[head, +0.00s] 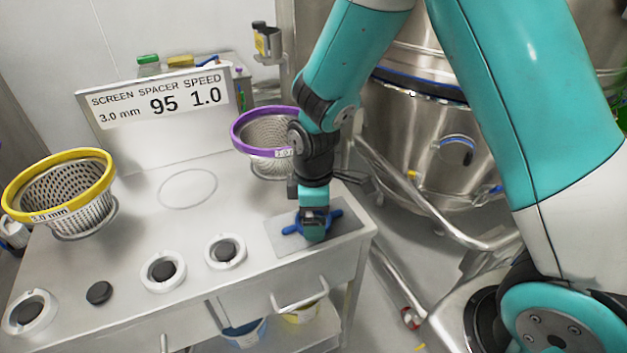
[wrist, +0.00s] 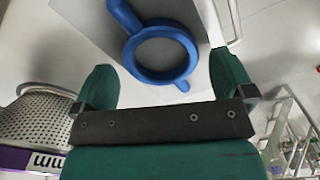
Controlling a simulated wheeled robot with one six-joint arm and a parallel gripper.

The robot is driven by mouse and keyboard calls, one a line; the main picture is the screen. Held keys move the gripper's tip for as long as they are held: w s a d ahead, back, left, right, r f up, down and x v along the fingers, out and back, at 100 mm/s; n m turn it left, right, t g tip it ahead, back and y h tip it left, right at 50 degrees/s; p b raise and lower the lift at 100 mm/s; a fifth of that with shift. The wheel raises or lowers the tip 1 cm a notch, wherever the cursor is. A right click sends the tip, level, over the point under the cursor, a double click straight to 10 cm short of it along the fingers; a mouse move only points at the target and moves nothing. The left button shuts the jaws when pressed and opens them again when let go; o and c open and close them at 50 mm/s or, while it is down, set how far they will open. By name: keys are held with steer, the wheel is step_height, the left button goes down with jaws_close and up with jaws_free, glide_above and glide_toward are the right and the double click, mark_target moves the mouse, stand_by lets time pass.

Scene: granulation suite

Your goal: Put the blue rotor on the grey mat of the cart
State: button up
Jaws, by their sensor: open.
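The blue rotor (head: 291,229) lies flat on the grey mat (head: 347,231) at the right end of the cart top. In the wrist view the rotor (wrist: 160,77) shows as a ring with arms, and the mat (wrist: 192,12) is under it. My gripper (head: 314,232) is low over the rotor and hides its middle in the head view. In the wrist view my gripper (wrist: 165,75) is open, with one finger on each side of the ring and gaps between. The rotor looks unheld.
A purple-rimmed screen basket (head: 250,130) stands just behind my gripper, and a yellow-rimmed one (head: 80,190) at the left. Several white rings and a dark puck (head: 99,292) line the front. A sign (head: 160,105) stands behind. A steel vessel (head: 430,150) is at right.

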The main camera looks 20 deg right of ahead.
step_height(320, 180, up, 16)
steer(key=shift+r, duration=0.25)
stand_by(0.5)
